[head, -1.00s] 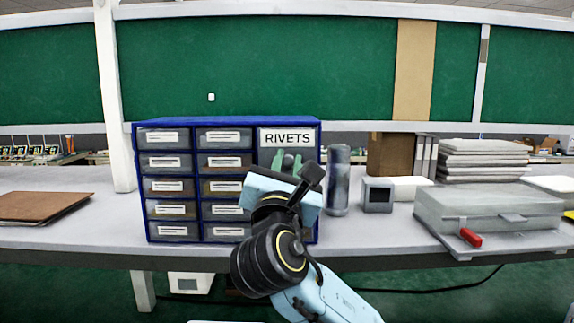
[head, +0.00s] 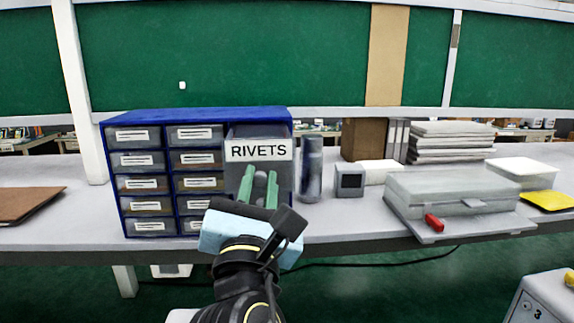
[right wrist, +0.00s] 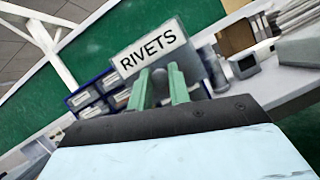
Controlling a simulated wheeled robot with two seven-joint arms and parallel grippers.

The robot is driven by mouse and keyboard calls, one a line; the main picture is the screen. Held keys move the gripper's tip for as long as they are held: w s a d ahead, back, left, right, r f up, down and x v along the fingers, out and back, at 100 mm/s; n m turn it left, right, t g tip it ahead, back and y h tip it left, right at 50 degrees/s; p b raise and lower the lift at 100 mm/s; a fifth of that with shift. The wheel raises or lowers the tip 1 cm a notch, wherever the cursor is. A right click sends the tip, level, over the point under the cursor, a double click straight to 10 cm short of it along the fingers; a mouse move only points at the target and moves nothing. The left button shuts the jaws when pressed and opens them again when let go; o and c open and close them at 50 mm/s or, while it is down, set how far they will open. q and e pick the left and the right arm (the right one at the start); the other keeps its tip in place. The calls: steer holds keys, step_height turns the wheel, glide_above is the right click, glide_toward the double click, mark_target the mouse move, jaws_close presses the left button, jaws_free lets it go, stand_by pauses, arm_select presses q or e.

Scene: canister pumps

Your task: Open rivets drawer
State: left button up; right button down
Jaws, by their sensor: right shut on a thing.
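The rivets drawer (head: 258,152) is the large labelled drawer at the right of the blue cabinet (head: 195,115). In the head view it stands out from the cabinet front, so it is pulled partly open. Its white RIVETS label also shows in the right wrist view (right wrist: 149,52). My right gripper (head: 259,180) is in front of the drawer, its green fingers shut on the drawer's knob (right wrist: 159,76) just below the label. The inside of the drawer is hidden. My left gripper is in no view.
Small labelled drawers (head: 140,160) fill the cabinet's left part. A dark cylinder (head: 311,170) and a small grey box (head: 349,180) stand right of it. A grey case (head: 450,190) with a red-handled thing (head: 433,222) lies farther right. The bench front between is clear.

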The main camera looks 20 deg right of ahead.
steer(key=shift+f, duration=0.1)
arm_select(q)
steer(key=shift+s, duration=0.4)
arm_select(e)
steer(key=c, duration=1.3)
jaws_free()
arm_select(q)
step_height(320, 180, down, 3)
steer(key=b, duration=0.3)
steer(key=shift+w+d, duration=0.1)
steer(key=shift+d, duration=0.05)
arm_select(e)
steer(key=v, duration=1.3)
steer(key=shift+s, duration=0.2)
steer(key=shift+a, duration=0.1)
